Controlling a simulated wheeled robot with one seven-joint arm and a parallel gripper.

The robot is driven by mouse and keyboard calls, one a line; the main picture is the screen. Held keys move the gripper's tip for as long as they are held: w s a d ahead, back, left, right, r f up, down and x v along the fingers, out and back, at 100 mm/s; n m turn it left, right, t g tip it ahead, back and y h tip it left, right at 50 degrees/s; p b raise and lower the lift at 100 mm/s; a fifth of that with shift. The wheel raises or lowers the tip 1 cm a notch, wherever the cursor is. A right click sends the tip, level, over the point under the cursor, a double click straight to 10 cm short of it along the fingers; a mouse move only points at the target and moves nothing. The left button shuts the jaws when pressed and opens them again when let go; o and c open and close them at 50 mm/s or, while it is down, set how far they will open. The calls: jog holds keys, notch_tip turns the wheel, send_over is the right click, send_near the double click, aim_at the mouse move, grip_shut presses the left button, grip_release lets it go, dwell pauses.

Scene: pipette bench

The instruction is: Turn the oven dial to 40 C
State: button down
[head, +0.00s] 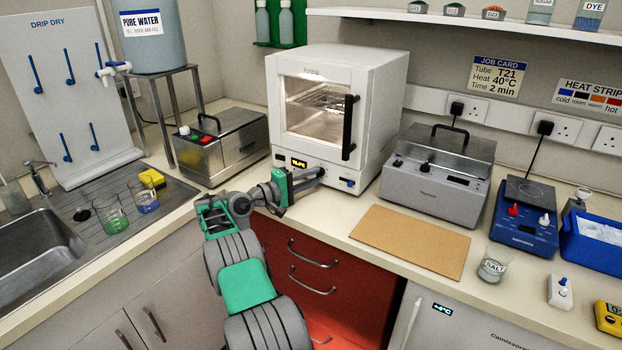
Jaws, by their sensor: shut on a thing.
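The white oven (377,105) stands on the bench at the back centre, with its glass door closed and a black vertical handle on the door's right. Its amber display (299,163) is lit on the lower front panel, but the digits are too small to read surely. My gripper (318,175) is at that panel, just right of the display. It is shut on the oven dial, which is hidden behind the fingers. The job card (497,77) on the wall reads Tube T21, Heat 40°C, Time 2 min.
A blue switch (348,182) sits on the oven panel right of my gripper. A steel box with a red button (222,145) stands left of the oven; a grey lidded bath (438,172) stands right. A brown board (411,240) lies bare in front.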

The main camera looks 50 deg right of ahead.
jog(key=c, duration=1.1)
grip_release()
jog(key=shift+c, duration=0.2)
